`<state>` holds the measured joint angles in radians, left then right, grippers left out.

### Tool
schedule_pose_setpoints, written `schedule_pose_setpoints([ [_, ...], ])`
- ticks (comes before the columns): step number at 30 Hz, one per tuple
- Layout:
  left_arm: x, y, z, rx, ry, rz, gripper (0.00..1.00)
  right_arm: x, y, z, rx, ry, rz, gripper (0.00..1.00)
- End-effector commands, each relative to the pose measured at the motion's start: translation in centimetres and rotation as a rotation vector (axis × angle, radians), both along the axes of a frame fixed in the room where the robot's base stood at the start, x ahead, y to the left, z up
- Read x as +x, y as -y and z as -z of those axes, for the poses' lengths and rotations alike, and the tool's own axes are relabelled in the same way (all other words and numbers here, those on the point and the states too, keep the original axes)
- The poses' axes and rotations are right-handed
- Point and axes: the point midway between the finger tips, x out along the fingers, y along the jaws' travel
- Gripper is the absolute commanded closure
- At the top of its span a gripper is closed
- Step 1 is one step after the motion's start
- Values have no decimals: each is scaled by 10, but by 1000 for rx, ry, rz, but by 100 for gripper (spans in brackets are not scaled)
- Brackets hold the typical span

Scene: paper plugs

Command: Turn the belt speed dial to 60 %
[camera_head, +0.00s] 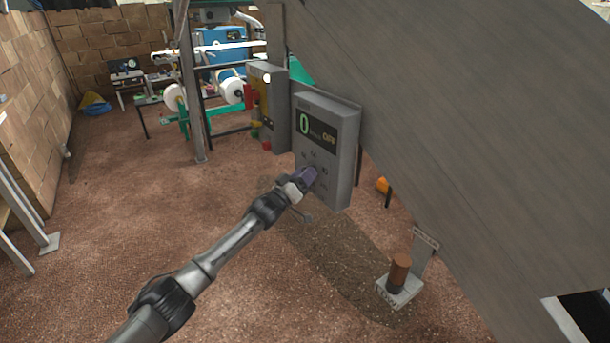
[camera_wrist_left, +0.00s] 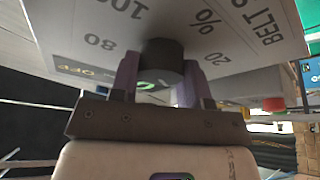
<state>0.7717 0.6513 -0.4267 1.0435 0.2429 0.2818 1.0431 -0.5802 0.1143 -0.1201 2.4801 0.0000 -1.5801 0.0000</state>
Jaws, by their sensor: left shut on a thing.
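The grey control box (camera_head: 347,150) hangs on the side of a large grey slanted panel. Its dark display (camera_head: 316,131) reads a green 0 and a yellow OFF. The belt speed dial (camera_wrist_left: 163,58) is a dark round knob in the left wrist view, with printed marks 20, 80, 100 and % around it. My left gripper (camera_head: 308,176) is at the lower part of the box face. Its two purple fingers stand on either side of the dial and are shut on it. The dial's pointer cannot be made out. The gripper mostly hides the dial in the head view.
The large slanted panel (camera_head: 470,130) fills the right side. A second grey box (camera_head: 270,105) with coloured buttons stands just left of the control box. A brown cylinder (camera_head: 400,268) stands on a foot plate at lower right. The brown floor at left is open.

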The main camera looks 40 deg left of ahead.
Motion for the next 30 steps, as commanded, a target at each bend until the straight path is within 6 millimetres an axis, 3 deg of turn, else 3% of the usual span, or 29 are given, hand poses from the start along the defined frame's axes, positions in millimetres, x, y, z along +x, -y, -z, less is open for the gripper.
schedule_pose_setpoints([
  [30, 0, -2, 1, 798, 252, -1, 81, 0, 2, 14, -8, 0, -5, 57],
])
